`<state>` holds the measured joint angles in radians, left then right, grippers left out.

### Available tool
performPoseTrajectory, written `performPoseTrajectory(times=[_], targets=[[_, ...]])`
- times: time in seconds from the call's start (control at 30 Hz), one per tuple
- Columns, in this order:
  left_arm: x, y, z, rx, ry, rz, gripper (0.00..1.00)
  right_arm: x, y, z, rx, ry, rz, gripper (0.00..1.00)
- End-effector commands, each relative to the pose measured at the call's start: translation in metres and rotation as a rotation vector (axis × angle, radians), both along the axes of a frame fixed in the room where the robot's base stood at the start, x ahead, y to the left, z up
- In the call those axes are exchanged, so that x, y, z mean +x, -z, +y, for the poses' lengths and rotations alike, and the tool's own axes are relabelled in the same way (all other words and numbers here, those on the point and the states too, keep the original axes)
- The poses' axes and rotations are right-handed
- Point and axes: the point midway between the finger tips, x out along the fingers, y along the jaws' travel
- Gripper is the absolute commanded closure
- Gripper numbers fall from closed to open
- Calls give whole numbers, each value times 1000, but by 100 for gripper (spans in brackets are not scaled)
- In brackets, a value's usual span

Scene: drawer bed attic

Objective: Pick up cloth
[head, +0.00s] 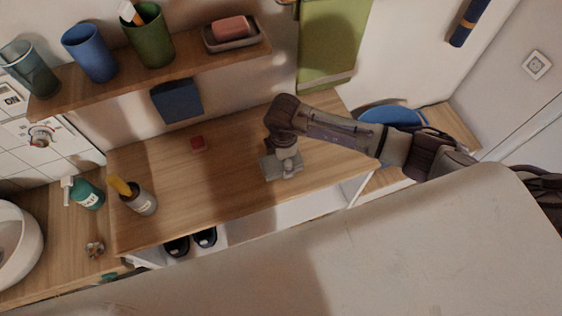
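My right arm comes in from the right, and its gripper (281,168) points down at the wooden counter (235,200). A flat grey-green piece shows at the gripper's lower end. I cannot tell whether it is a cloth or part of the gripper, nor whether the fingers are open or shut. A green cloth (330,40) hangs on the wall behind, above the gripper in the picture and apart from it. A dark blue piece (177,100), perhaps folded cloth, is at the wall below the shelf. My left gripper is out of view.
A shelf (190,65) holds a glass, a blue cup (90,52), a green cup (150,35) and a soap dish (232,34). Dark shoes (204,237) sit beneath the counter.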

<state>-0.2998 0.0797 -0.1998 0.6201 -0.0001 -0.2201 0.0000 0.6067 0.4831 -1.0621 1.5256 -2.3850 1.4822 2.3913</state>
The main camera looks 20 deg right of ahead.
Motion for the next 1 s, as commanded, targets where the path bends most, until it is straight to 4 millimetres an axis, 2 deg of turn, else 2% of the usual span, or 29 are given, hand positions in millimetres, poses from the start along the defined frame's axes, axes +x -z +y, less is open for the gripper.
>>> performPoseTrajectory(times=[0.03,0.17,0.2,0.57,0.67,0.8,1.0], targets=[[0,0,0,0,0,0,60,0,0,0,0,0,0,40],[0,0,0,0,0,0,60,0,0,0,0,0,0,62],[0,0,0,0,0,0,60,0,0,0,0,0,0,64],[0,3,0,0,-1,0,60,1,-7,0,1,0,-1,64],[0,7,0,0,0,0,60,1,-17,0,2,0,-3,64],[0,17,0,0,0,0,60,1,-41,0,2,-2,-6,64],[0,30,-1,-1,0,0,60,-12,-66,-49,-4,3,-4,64]])
